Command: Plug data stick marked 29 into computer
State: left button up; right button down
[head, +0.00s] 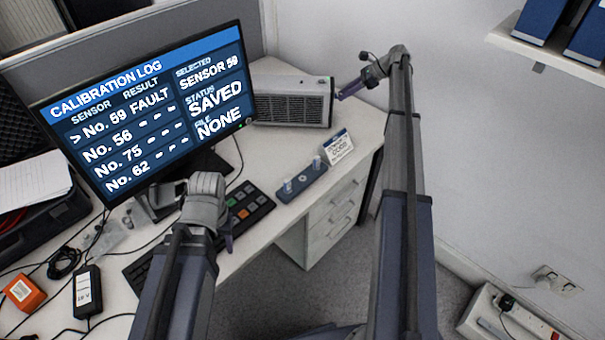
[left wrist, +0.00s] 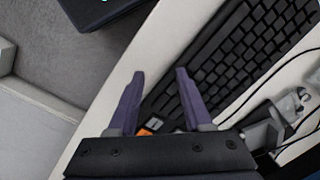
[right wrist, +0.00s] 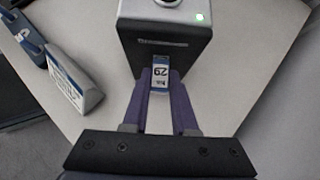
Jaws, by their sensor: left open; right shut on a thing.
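The computer (head: 290,98) is a grey vented box with a dark end face, standing at the back of the desk. That dark face also shows in the right wrist view (right wrist: 165,52), with a green light on top. My right gripper (head: 341,96) is at this face. In the right wrist view its purple fingers (right wrist: 160,90) are shut on the data stick (right wrist: 160,74), whose white and blue label reads 29 upside down. The stick's far end meets the dark face; I cannot tell whether it is inserted. My left gripper (head: 227,238) is open and empty by the keyboard (left wrist: 225,60).
A blue holder (head: 318,170) with two pale upright pieces and a small sign (head: 337,148) stand near the desk's edge. The monitor (head: 150,105) shows sensor 59, status saved, file none. A keypad with coloured buttons (head: 262,200) lies before it.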

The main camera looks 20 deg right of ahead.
jog(key=shift+w+a, duration=0.1)
jog(key=shift+a, duration=0.1)
dwell(0.6)
jog(key=c, duration=0.6)
grip_release()
pick_arm(q)
jog(key=shift+r, duration=0.1)
pick_arm(e)
jog(key=shift+d+r, duration=0.1)
jog(key=shift+d, duration=0.05)
pick_arm(q)
jog(key=shift+r+p, duration=1.6)
jog(key=shift+p, duration=0.1)
pick_arm(e)
jog(key=shift+v, duration=2.4)
